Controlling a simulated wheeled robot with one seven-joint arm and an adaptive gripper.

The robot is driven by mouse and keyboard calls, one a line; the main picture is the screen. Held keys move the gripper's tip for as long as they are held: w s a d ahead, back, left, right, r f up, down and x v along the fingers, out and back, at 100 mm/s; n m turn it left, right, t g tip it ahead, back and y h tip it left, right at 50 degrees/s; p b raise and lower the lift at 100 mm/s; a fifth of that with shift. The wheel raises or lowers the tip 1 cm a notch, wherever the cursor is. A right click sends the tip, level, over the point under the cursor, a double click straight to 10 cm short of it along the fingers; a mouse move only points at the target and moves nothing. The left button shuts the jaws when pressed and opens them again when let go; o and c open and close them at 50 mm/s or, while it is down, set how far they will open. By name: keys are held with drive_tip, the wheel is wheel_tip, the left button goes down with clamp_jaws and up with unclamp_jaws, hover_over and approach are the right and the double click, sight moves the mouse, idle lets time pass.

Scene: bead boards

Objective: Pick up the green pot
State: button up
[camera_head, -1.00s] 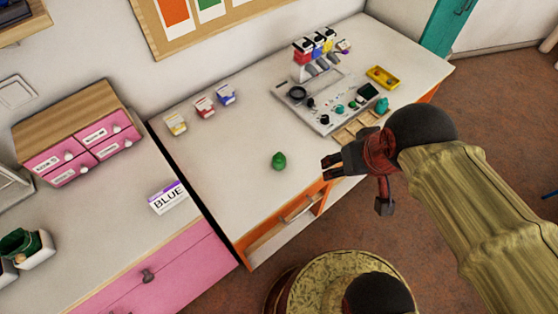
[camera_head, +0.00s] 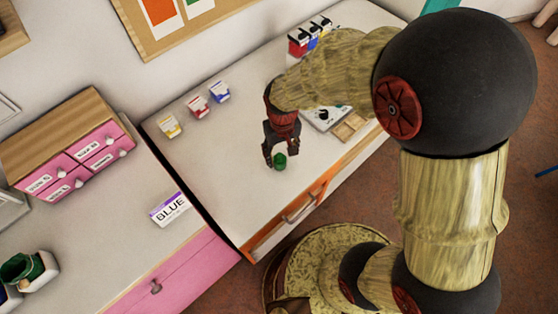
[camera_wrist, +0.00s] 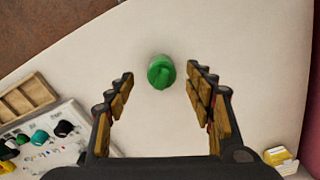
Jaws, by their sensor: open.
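The small green pot (camera_head: 280,161) stands on the light grey worktop near its front edge. In the wrist view the green pot (camera_wrist: 161,72) shows from above, in line with the gap between my fingers and a little beyond their tips. My gripper (camera_head: 273,157) points down over the worktop by the pot. In the wrist view my gripper (camera_wrist: 160,80) is open, with one finger on each side and nothing between them touching the pot.
Yellow (camera_head: 169,125), red (camera_head: 198,106) and blue (camera_head: 220,91) boxes stand behind my gripper. A grey board with small items (camera_wrist: 50,140) and a wooden tray (camera_head: 350,127) lie to the right, partly hidden by my arm. The worktop around the pot is clear.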

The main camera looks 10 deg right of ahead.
sight(280, 156)
drive_tip(key=shift+w+f, duration=0.2)
drive_tip(key=shift+f, duration=0.65)
drive_tip(key=f, duration=0.1)
drive_tip(key=f+b, duration=0.1)
drive_tip(key=f, duration=0.1)
drive_tip(key=f+b, duration=0.1)
drive_tip(key=shift+w+a+f, duration=0.2)
drive_tip(key=shift+w+f, duration=0.05)
drive_tip(key=shift+f, duration=0.05)
drive_tip(key=shift+c, duration=1.1)
drive_tip(key=c, duration=1.1)
drive_tip(key=shift+c, duration=0.3)
drive_tip(key=shift+r, duration=0.2)
